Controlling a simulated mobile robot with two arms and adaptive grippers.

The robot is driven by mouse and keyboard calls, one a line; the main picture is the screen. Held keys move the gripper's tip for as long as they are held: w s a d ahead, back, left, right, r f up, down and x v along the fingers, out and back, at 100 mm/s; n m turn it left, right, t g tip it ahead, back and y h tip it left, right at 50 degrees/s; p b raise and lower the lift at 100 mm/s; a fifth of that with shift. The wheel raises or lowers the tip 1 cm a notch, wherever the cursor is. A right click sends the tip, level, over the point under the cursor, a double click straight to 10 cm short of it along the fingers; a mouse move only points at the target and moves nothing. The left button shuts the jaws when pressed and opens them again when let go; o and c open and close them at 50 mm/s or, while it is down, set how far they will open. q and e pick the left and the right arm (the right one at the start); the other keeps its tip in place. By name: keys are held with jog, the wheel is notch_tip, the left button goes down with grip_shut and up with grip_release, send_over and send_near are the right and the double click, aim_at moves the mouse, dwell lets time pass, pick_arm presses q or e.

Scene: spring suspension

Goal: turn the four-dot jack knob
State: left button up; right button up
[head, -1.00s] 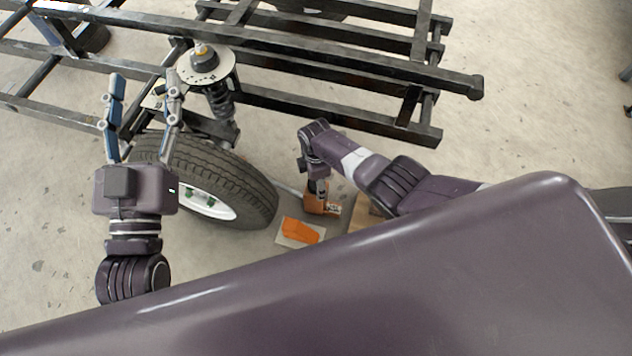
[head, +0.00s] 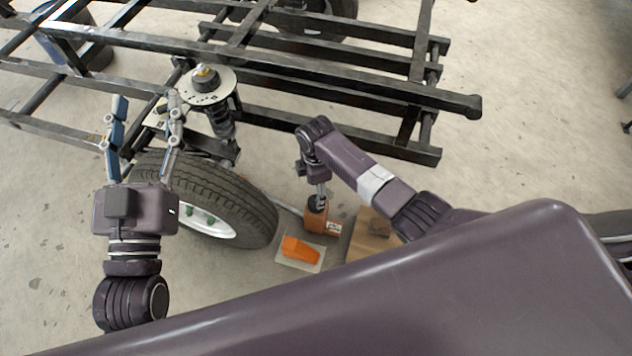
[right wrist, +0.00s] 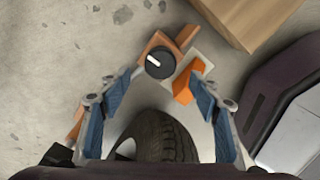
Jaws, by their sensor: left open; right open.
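The jack is an orange-brown box (head: 325,220) on the floor beside the wheel. In the right wrist view its round black knob (right wrist: 159,62) with a white pointer line faces the camera. I cannot make out any dots by the knob. My right gripper (head: 322,193) is above the jack in the head view. In the right wrist view its fingers are spread wide, with the knob seen between and just beyond the tips, apparently untouched. My left gripper (head: 147,97) is open and empty, to the left of the spring strut (head: 218,105).
The tyre (head: 225,190) stands left of the jack, under the black frame (head: 350,78). An orange wedge (head: 299,248) lies on a pale plate (head: 285,262) in front of the jack. A cardboard box (head: 372,228) stands to its right. Floor left of the wheel is clear.

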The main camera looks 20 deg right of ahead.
jog(key=shift+s+r, duration=0.1)
jog(key=shift+r, duration=1.85)
jog(key=shift+a, duration=0.1)
